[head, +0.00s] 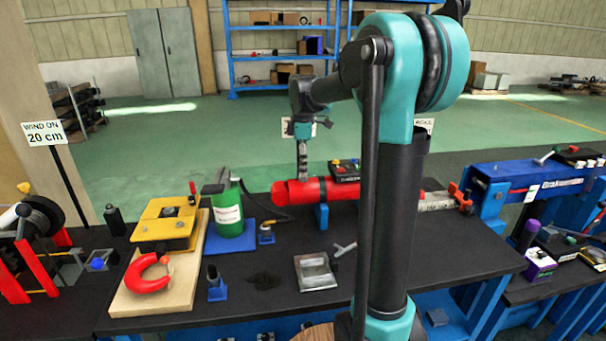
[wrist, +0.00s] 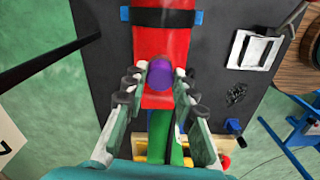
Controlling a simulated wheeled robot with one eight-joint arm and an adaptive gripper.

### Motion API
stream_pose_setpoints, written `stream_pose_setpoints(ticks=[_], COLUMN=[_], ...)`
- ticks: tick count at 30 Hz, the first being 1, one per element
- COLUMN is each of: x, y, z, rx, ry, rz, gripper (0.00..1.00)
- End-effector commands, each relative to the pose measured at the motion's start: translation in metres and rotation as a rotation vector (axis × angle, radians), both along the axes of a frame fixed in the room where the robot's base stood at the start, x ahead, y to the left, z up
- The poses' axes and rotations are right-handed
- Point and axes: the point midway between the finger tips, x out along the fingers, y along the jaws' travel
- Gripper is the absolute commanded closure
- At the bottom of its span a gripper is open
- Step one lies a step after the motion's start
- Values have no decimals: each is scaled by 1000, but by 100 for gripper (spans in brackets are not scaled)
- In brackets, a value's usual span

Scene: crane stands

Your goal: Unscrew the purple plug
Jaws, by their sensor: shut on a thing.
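The purple plug (wrist: 159,74) shows as a round purple knob at the near end of a red cylinder (wrist: 165,40) in the wrist view. My gripper (wrist: 158,82) has one finger on each side of the plug and is shut on it. The plug is hidden there.
A green canister (head: 228,222) stands left of the cylinder. A wooden board with a yellow block (head: 165,225) and a red shackle (head: 147,273) is further left. A metal tray (head: 314,271) lies in front. A blue support (head: 321,214) holds the cylinder.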

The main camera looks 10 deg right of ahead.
Motion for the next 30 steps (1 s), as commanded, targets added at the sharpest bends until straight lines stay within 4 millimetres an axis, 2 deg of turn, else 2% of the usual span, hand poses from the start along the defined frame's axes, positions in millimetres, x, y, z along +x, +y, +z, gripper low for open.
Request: stream_pose_setpoints(ticks=[9,23,30], x=[1,1,1], y=[0,0,0], z=[1,1,1], rx=[0,0,0], ry=[-1,-1,-1], rz=[351,431,711], gripper=[100,100,100])
